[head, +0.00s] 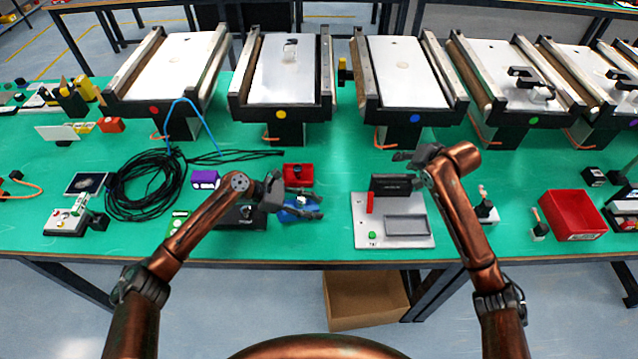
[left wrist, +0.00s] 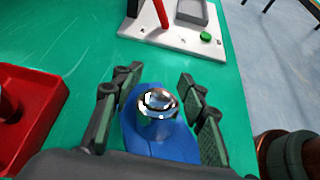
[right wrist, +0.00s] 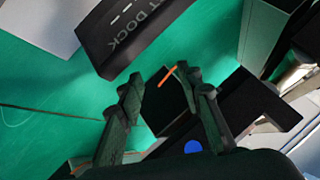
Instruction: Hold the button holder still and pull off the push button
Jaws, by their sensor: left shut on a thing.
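The blue button holder (head: 288,215) lies on the green table, partly hidden by my left gripper (head: 317,203). In the left wrist view the holder (left wrist: 160,145) carries a shiny silver push button (left wrist: 158,115) on top. My left gripper's fingers (left wrist: 158,105) stand on both sides of the holder and are shut on it; the exact contact is hard to see. My right gripper (head: 405,167) is open and empty, above and behind the grey plate to the right. Its spread fingers also show in the right wrist view (right wrist: 163,92).
A grey plate (head: 405,238) with a red peg, green button and black dock block (head: 390,184) stands to the right. A small red tray (head: 298,182) is just behind the holder. A black cable coil (head: 145,185) lies left; conveyors (head: 290,70) line the back.

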